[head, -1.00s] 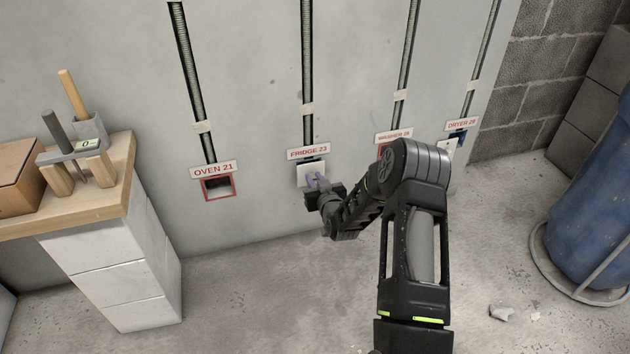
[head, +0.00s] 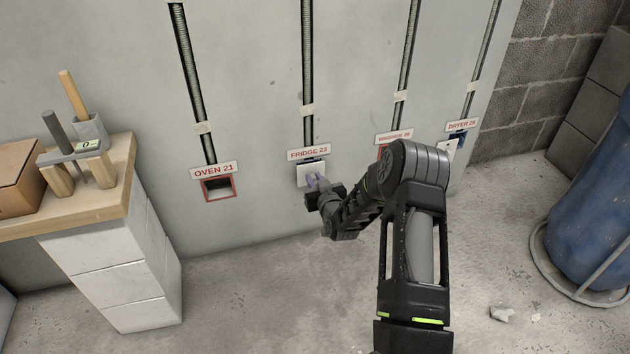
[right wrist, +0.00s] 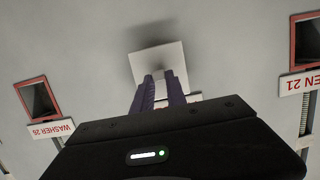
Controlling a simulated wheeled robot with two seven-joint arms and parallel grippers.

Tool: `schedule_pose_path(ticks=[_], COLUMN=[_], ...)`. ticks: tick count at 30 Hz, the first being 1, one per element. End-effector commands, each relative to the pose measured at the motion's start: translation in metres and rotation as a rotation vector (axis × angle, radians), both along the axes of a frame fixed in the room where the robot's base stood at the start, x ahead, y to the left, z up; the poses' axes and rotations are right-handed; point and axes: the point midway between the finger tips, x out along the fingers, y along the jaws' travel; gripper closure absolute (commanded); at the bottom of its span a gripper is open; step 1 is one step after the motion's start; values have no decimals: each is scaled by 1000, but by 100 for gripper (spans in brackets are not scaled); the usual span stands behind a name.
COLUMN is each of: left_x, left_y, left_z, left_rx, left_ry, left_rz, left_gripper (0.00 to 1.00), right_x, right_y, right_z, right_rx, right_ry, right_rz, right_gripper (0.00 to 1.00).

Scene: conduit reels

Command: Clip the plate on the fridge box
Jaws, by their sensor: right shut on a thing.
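A white square plate (head: 311,173) is at the fridge box, under the "FRIDGE 23" label (head: 308,154) in the head view. A dark blue edge of the fridge box (head: 312,159) shows just above the plate; the plate hides the rest. My right gripper (head: 316,180) is shut on the plate, its purple fingers at the plate's front. My left gripper is not in view.
The open red oven box (head: 218,188) is to the left. The washer box is partly behind my right arm, and the dryer box (head: 458,138) is farther right. A wooden-topped bench (head: 120,190) with tools stands left; a blue drum (head: 590,230) stands right.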

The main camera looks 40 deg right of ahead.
Motion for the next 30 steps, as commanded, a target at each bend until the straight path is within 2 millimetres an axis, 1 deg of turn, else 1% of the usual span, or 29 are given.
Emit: schedule_pose_path(ticks=[30], left_x=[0], left_y=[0], left_z=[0], left_rx=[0], left_ry=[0], left_rz=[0], left_gripper=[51], right_x=[14], right_y=[-5], right_z=[0], right_rx=[0], right_ry=[0], right_rz=[0], right_gripper=[100])
